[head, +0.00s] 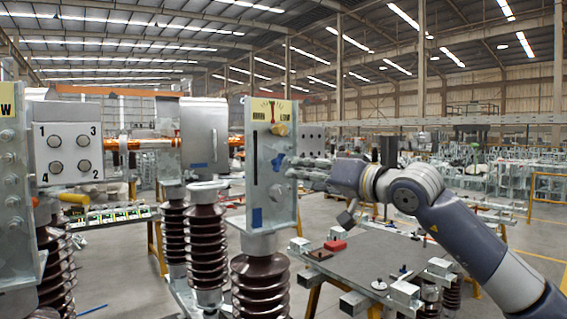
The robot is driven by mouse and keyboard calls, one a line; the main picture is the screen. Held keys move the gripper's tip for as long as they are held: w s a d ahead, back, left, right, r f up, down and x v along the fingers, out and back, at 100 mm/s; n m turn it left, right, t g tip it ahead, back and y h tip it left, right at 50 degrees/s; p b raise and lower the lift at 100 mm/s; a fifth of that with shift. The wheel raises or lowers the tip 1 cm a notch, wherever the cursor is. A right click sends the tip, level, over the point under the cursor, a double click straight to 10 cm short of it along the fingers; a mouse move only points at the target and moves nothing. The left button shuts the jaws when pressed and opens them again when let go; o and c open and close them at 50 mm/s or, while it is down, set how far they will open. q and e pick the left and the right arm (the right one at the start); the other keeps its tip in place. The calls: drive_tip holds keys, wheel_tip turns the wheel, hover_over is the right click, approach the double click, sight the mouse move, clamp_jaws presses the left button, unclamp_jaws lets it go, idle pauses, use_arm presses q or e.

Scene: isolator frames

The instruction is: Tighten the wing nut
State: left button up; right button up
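My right arm comes in from the right, and its grey gripper (291,168) is at the right edge of an upright metal plate (262,188). Its fingers point left at the plate, and I cannot tell whether they touch it or how far they are parted. A small blue-grey part (277,162) sits on the plate just left of the fingertips; it may be the wing nut, but it is too small to be sure. A brass-coloured knob (280,129) sits higher, below a yellow label (272,109) with a red pointer. My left gripper is not in view.
The plate stands on a brown ribbed insulator (260,285); more insulators (205,245) stand left. A panel with numbered buttons (68,150) is at the left. A grey table (375,262) with a red block (335,246) is below my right arm.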

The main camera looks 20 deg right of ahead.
sight(281, 164)
drive_tip(key=shift+n+h, duration=0.3)
drive_tip(key=p+x, duration=0.2)
drive_tip(key=x, duration=0.1)
drive_tip(key=r+p+x, duration=0.1)
drive_tip(key=x, duration=0.2)
drive_tip(key=d+p+x, duration=0.1)
drive_tip(key=p+x, duration=0.1)
drive_tip(key=x, duration=0.1)
drive_tip(key=shift+w+a+r+p, duration=0.1)
drive_tip(key=shift+w+r+p, duration=0.2)
drive_tip(key=shift+w+r, duration=0.1)
drive_tip(key=shift+w+a+f, duration=0.15)
drive_tip(key=shift+w+f, duration=0.05)
drive_tip(key=shift+w, duration=0.25)
clamp_jaws()
